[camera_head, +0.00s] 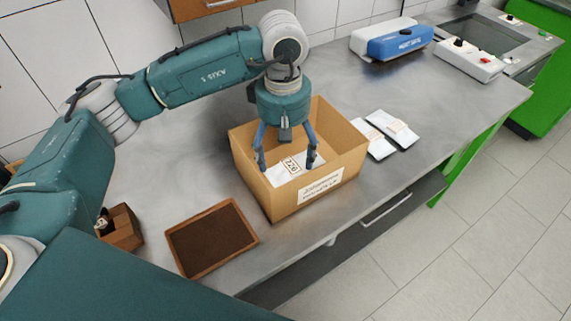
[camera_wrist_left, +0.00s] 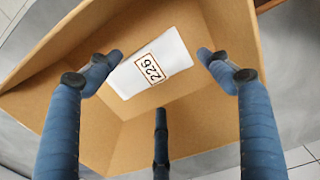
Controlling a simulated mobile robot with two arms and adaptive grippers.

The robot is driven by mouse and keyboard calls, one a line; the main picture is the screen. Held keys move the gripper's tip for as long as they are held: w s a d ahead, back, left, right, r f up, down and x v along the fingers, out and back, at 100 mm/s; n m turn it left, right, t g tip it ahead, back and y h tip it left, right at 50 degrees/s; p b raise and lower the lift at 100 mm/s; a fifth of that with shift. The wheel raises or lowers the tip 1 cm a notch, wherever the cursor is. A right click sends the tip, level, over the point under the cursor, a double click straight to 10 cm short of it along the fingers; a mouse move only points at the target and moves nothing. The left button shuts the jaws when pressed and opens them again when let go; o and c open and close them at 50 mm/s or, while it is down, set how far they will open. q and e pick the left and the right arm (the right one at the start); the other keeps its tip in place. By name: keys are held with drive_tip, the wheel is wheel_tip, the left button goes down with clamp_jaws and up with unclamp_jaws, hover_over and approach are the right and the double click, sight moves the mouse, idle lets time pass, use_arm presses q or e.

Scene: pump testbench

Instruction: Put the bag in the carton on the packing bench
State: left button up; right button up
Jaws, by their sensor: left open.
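The open carton (camera_head: 284,203) stands on the packing bench (camera_head: 455,91). A white bag (camera_head: 283,175) labelled 226 lies inside it; it also shows in the left wrist view (camera_wrist_left: 173,76) against the carton's brown inside (camera_wrist_left: 200,108). My left gripper (camera_head: 288,169) points down into the carton. In the left wrist view its fingers (camera_wrist_left: 162,54) are spread to either side of the bag, and I see no finger closed on it. How far the fingertips are above the bag is hard to tell. My right gripper is in neither view.
Two white bags (camera_head: 392,129) lie on the bench right of the carton. A brown tray (camera_head: 213,238) and a small wooden box (camera_head: 122,228) are at the left front. A blue and white machine (camera_head: 393,42) stands at the back.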

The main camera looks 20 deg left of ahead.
sight(285, 170)
use_arm(q)
wheel_tip(285, 170, up, 7)
drive_tip(key=shift+b, duration=0.35)
drive_tip(key=shift+f, duration=0.1)
